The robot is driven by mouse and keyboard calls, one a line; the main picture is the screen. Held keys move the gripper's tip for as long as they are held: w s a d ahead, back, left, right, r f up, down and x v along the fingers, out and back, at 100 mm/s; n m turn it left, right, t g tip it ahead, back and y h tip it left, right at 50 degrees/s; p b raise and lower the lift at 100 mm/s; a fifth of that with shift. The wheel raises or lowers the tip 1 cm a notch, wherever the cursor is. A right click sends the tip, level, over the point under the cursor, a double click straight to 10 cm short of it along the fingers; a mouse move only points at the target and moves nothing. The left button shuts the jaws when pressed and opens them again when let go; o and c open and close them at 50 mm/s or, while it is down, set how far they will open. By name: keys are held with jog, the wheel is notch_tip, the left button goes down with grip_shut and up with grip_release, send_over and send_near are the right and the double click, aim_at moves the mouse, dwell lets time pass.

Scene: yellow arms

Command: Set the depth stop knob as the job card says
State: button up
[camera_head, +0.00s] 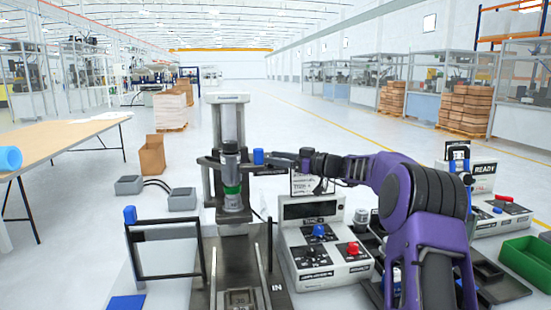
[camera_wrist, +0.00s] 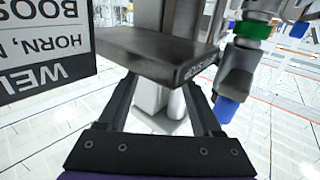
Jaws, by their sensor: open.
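In the head view a blue knob (camera_head: 258,157) stands on a dark, labelled bracket (camera_head: 268,172) to the right of the press column. My gripper (camera_head: 281,162) is open just right of the knob, with a small gap. In the wrist view the open fingers (camera_wrist: 165,105) frame pale, upright parts behind the dark bracket (camera_wrist: 150,50), whose label is upside down. A blue piece (camera_wrist: 225,108) shows beside the right finger; I cannot tell whether it is the same knob. A printed card (camera_head: 304,184) hangs below my wrist, too small to read and partly covered.
The press stack (camera_head: 232,180) stands left of the bracket. A control box (camera_head: 323,245) with a blue knob (camera_head: 319,231) and a red knob (camera_head: 353,247) sits below my arm. A large printed panel (camera_wrist: 45,40) is close on the left in the wrist view.

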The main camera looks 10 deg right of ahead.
grip_shut()
jog(key=shift+g, duration=0.3)
jog(key=shift+w+r+n+g+y+p, duration=0.15)
jog(key=shift+n+g+y+p, duration=0.4)
jog(key=shift+n+g, duration=0.1)
jog(key=shift+w+r+n+g+y+p, duration=0.15)
jog(key=shift+n+g+y+p, duration=0.4)
jog(key=shift+n+g, duration=0.1)
jog(key=shift+d+g, duration=0.1)
jog(key=shift+g, duration=0.2)
jog(key=shift+f+n, duration=0.15)
jog(key=shift+n, duration=0.15)
